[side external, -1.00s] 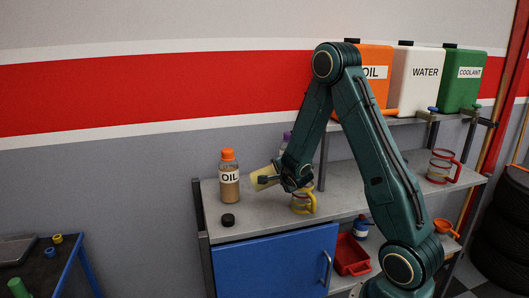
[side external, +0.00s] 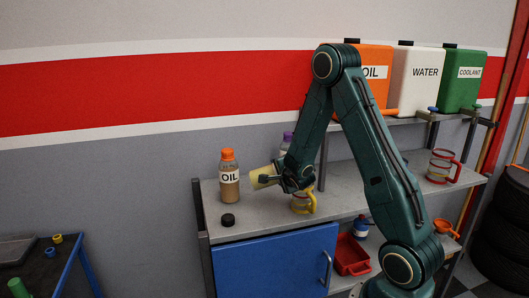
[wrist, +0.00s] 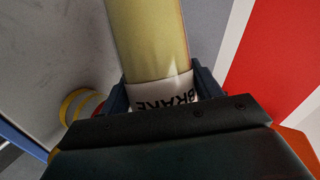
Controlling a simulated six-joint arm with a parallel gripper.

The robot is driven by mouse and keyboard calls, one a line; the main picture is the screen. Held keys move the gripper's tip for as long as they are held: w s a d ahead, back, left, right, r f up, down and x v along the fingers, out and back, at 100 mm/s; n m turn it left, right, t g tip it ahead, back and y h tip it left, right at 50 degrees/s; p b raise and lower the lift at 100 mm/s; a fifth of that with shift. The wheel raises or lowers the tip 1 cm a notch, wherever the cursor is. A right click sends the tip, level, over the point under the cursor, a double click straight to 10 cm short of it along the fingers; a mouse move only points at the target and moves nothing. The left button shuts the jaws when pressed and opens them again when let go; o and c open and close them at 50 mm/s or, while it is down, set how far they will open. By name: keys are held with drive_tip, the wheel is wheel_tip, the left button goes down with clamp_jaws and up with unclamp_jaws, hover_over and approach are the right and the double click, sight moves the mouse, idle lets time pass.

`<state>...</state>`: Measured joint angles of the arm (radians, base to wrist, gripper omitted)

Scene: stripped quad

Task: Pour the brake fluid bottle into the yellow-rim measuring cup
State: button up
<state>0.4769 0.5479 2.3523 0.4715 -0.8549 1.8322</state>
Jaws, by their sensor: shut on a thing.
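My gripper (side external: 280,179) is shut on the brake fluid bottle (side external: 262,178), a pale yellow bottle held well over from upright, nearly on its side, above the bench. In the wrist view the bottle (wrist: 148,40) runs away from my gripper (wrist: 158,92), with its white BRAKE label between the fingers. The bottle's mouth is not clearly visible. The yellow-rim measuring cup (side external: 303,204) stands on the bench just below and right of my gripper, partly hidden by it. Its yellow rim also shows in the wrist view (wrist: 72,104), left of the gripper. I cannot tell whether liquid is flowing.
An orange-capped OIL bottle (side external: 229,178) stands left of the held bottle, with a loose black cap (side external: 228,220) in front. A purple-capped bottle (side external: 287,138) stands behind my gripper. A red-rim cup (side external: 442,167) is at the bench's right. Jugs stand on the upper shelf.

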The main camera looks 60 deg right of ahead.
idle(0.4)
drive_tip(key=shift+r+m+t+p, duration=0.6)
drive_tip(key=shift+r+m+p, duration=0.1)
drive_tip(key=shift+p, duration=0.15)
idle(3.8)
drive_tip(key=shift+f, duration=0.1)
drive_tip(key=shift+w+a+f+n+g, duration=0.1)
drive_tip(key=shift+w+f+n+g, duration=0.05)
drive_tip(key=shift+f+n+g, duration=0.4)
drive_tip(key=shift+r+n+g, duration=0.15)
drive_tip(key=shift+n+g, duration=0.1)
drive_tip(key=shift+n, duration=0.2)
drive_tip(key=shift+s+d+r+n+g+h, duration=0.1)
drive_tip(key=shift+s+d+n+g+h, duration=0.1)
drive_tip(key=shift+s+n+g+h, duration=0.15)
drive_tip(key=shift+r+n+g, duration=0.1)
drive_tip(key=shift+n+g, duration=0.15)
